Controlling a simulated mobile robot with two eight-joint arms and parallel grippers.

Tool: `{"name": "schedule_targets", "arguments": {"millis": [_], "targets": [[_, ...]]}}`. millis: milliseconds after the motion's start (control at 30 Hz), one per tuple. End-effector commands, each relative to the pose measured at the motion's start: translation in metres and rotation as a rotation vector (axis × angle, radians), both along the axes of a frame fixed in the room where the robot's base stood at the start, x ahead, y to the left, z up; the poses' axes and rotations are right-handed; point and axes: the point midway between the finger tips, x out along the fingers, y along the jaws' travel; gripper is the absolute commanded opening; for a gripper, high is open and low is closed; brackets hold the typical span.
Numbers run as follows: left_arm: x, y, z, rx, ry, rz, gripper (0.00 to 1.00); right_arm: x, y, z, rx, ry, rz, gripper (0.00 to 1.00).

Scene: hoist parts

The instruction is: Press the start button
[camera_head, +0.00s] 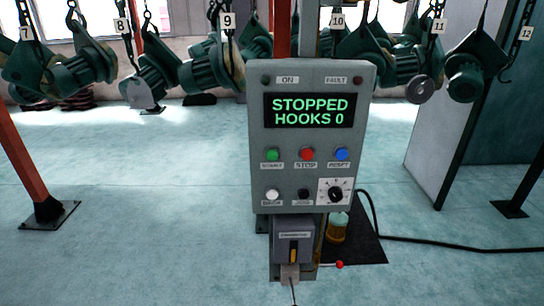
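A grey control panel (258,180) stands upright in the middle of the head view. Its display (310,110) reads "STOPPED HOOKS 0" in green letters. The green button (272,154) at the left of the upper button row has a small label that looks like START. A red button (307,154) labelled STOP and a blue button (341,154) labelled RESET sit to its right. Below are a white button (272,195), a black button (304,195) and a rotary knob (335,195). Neither of my grippers shows in this view.
Several green hoists (85,68) hang from numbered chains behind the panel. A grey box with a yellow handle (293,245) and a red-tipped lever (339,265) sit below it. A black cable (450,246) runs right along the floor. Orange posts stand left and right.

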Motion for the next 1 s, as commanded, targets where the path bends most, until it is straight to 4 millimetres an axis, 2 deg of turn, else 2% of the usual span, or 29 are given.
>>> {"name": "schedule_targets", "arguments": {"millis": [33,100,133,1000], "targets": [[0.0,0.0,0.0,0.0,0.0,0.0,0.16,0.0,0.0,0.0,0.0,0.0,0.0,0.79],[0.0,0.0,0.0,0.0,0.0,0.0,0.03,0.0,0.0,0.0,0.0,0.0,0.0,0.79],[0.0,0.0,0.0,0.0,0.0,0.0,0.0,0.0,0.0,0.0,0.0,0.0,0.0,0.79],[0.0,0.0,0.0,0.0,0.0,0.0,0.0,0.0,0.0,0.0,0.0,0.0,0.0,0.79]]}}
